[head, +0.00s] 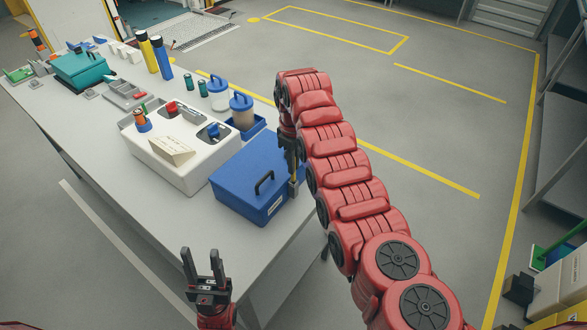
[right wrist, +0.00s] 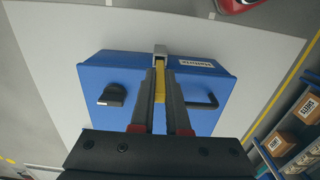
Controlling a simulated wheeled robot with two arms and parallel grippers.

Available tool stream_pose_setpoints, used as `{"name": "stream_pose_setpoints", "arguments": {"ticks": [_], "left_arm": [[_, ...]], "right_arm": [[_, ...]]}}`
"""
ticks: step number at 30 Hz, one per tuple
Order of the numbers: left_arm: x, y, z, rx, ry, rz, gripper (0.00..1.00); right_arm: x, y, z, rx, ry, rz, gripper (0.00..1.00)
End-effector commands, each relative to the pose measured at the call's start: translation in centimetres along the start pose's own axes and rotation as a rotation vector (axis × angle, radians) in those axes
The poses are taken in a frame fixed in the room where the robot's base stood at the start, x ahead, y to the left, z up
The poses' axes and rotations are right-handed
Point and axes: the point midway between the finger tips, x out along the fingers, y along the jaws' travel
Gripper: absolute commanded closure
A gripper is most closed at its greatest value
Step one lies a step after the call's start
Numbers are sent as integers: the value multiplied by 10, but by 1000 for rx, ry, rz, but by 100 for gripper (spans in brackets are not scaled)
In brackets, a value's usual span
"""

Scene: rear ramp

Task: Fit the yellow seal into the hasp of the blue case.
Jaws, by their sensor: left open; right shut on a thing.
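The blue case (head: 240,197) stands shut at the near right end of the table, with a black handle on its lid. In the right wrist view the case (right wrist: 105,72) fills the middle, and its grey hasp (right wrist: 160,49) is at its far edge. My right gripper (head: 291,172) is at the case's right side. In the right wrist view this gripper (right wrist: 161,70) is shut on the yellow seal (right wrist: 160,90), which points toward the hasp. I cannot tell whether the seal touches or enters the hasp. My left gripper (head: 203,264) is open and empty at the table's near edge.
A white box (head: 175,160) with a card and coloured items stands left of the case. Behind it are lidded jars (head: 242,110), a grey tray (head: 127,95), a yellow bottle (head: 145,50) and a teal case (head: 80,70). The table (head: 130,205) is bare along its front.

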Motion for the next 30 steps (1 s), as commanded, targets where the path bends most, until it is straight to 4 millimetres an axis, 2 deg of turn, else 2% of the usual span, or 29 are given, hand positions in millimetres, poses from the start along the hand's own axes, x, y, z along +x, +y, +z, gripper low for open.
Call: {"name": "stream_pose_setpoints", "arguments": {"ticks": [10, 30], "left_arm": [[22, -1, -4, 0, 0, 0, 53], [7, 0, -1, 0, 0, 0, 53]], "right_arm": [[33, -1, 0, -2, -1, -1, 100], [50, 1, 0, 0, 3, 2, 100]]}}
